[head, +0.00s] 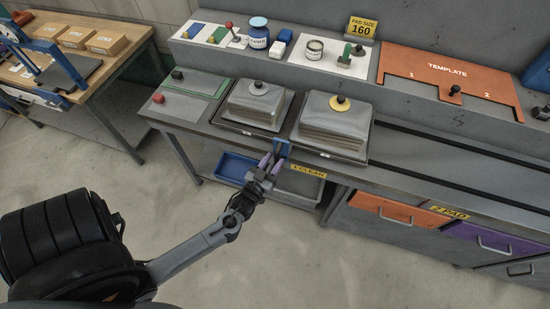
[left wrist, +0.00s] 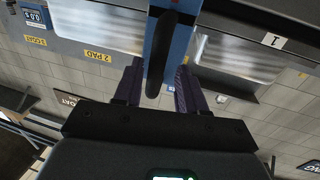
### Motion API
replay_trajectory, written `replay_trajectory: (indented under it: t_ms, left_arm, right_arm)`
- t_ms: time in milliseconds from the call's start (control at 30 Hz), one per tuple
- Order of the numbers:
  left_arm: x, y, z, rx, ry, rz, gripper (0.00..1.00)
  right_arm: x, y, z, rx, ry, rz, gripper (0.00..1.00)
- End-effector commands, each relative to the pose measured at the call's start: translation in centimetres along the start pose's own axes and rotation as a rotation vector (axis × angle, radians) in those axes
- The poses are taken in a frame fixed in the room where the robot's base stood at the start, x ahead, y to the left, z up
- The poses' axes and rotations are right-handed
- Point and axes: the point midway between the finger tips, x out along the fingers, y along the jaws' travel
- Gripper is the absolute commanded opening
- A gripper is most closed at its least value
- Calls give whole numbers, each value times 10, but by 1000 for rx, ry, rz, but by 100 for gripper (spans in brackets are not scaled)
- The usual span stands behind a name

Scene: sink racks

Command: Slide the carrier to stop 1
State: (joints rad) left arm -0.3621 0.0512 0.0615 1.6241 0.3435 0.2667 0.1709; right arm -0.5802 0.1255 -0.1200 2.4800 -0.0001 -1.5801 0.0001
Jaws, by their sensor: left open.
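The carrier is a low double tray on rails. Its left tray (head: 224,124) holds a grey stack with a white-ringed black knob, its right tray (head: 349,158) a similar stack with a yellow-ringed knob. A blue bracket (head: 281,150) stands at its front, between the trays. My left gripper (head: 267,163) is open at the bracket. In the left wrist view its purple fingers (left wrist: 157,88) lie on either side of the blue bracket (left wrist: 181,55) and its black handle (left wrist: 161,52). My right gripper is not in view.
Dark rails (head: 440,150) run right along the bench, clear of objects. A raised shelf behind holds jars, a stamp and an orange template (head: 448,78). A blue bin (head: 236,168) sits below.

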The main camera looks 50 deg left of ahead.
Motion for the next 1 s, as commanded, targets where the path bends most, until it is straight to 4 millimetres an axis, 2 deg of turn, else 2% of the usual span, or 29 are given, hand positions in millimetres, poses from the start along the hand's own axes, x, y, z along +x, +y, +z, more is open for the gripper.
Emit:
replay_trajectory:
  t_ms: [300, 500, 700, 1000]
  left_arm:
    - [-56, -1, 1, 1, -3, -2, 40]
    - [-79, -1, 0, 2, -2, -2, 40]
    - [-88, -1, 0, 1, 0, -2, 40]
    - [-88, -1, 0, 1, 0, -2, 40]
  right_arm:
    - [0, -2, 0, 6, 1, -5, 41]
    - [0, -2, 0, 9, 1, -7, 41]
    - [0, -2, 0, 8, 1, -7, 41]
    - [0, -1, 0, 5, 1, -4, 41]
